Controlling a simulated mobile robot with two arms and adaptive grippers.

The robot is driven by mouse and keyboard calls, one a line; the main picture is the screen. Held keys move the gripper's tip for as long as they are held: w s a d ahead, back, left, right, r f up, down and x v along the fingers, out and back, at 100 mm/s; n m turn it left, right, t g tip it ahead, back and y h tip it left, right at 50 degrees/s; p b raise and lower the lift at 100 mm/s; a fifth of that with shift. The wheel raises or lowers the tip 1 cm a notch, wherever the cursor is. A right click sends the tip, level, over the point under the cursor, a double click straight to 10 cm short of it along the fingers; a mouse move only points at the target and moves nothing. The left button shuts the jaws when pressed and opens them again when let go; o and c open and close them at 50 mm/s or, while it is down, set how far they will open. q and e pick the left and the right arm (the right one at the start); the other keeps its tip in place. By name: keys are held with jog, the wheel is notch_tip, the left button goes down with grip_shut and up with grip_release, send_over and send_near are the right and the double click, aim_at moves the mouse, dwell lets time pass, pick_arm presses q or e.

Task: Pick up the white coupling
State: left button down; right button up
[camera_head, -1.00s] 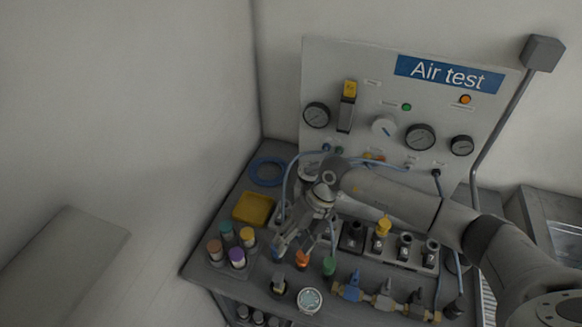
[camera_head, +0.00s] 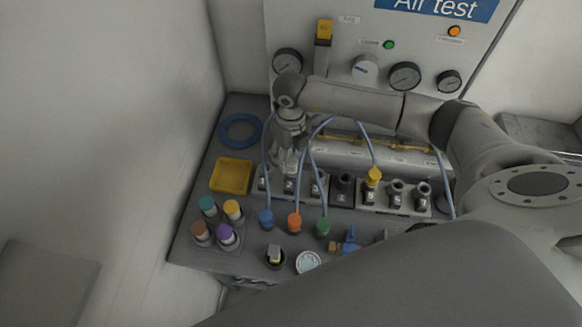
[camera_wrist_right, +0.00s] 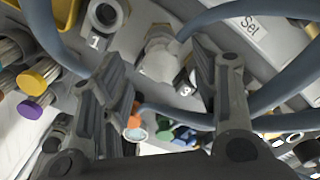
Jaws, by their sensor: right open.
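The white coupling (camera_wrist_right: 160,58) shows in the right wrist view as a pale, faceted fitting between the sockets marked 1 and 3. A blue hose runs close to it. My right gripper (camera_wrist_right: 158,75) is open, with one finger on each side of the coupling in that view; I cannot tell whether they touch it. In the head view my right gripper (camera_head: 290,150) points down over the left part of the socket row, and the coupling (camera_head: 291,163) is partly hidden by its fingers. My left gripper is not in view.
Blue, orange (camera_head: 294,222) and green couplings on blue hoses stand in front of the socket row. A yellow tray (camera_head: 232,175) and capped bottles (camera_head: 226,235) are at the left. A yellow coupling (camera_head: 373,176) sits in a socket to the right. The gauge panel (camera_head: 330,75) stands behind.

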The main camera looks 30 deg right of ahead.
aim_at(292, 161)
jog(key=f+b, duration=0.1)
jog(key=f, duration=0.1)
jog(key=f+b, duration=0.1)
jog(key=shift+s+f, duration=0.2)
jog(key=shift+f, duration=0.2)
jog(key=shift+w+f+b, duration=0.1)
jog(key=shift+f+b, duration=0.25)
jog(key=shift+f, duration=0.15)
jog(key=shift+r, duration=0.1)
jog(key=c, duration=1.1)
